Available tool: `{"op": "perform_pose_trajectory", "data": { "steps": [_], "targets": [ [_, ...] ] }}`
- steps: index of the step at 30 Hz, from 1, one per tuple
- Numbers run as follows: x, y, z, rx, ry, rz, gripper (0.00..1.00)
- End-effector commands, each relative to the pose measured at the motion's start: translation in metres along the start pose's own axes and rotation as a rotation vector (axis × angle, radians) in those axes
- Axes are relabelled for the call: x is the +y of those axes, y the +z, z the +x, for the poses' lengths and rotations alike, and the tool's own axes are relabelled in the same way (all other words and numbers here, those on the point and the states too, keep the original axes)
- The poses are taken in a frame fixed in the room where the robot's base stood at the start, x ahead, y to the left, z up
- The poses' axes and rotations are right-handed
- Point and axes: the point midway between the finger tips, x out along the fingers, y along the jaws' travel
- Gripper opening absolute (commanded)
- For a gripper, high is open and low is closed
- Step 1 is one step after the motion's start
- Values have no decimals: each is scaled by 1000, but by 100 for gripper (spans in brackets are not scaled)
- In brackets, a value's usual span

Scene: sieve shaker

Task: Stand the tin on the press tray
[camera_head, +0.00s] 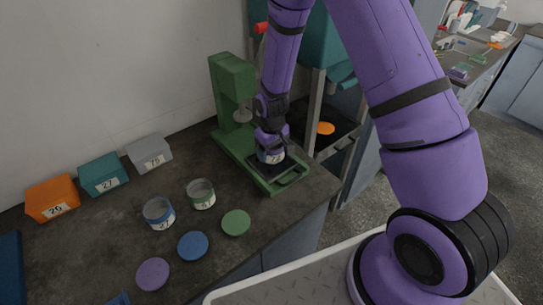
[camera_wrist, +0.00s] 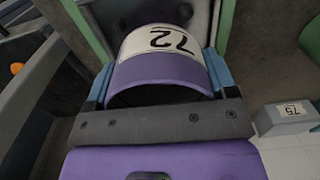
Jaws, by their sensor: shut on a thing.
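The tin (camera_head: 270,157), with a purple band and a white label reading 72, is between the jaws of my gripper (camera_head: 271,146). In the wrist view the tin (camera_wrist: 160,55) fills the space between the blue finger pads of my gripper (camera_wrist: 158,82), which is shut on it. The green press (camera_head: 230,75) stands by the wall, with a pale round ram above its base. The press tray (camera_head: 291,178), dark with a green handle at its front, lies under the tin. The tin looks upright there; I cannot tell whether its bottom touches the tray.
Open tins labelled 27 (camera_head: 159,213) and 75 or similar (camera_head: 201,194) stand on the counter. Purple (camera_head: 153,274), blue (camera_head: 193,246) and green (camera_head: 236,222) lids lie near them. Orange (camera_head: 52,198), teal (camera_head: 103,174) and grey (camera_head: 149,153) bins line the wall. A teal machine (camera_head: 322,45) stands right of the press.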

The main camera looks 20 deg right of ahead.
Motion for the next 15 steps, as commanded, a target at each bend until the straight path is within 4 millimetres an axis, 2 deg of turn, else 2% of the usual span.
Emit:
{"op": "perform_pose_trajectory", "data": {
  "steps": [3,10,15],
  "targets": [
    [4,-8,1,0,0,0,54],
    [3,-7,32,-2,0,0,54],
    [3,-8,36,1,0,0,54]
  ]
}}
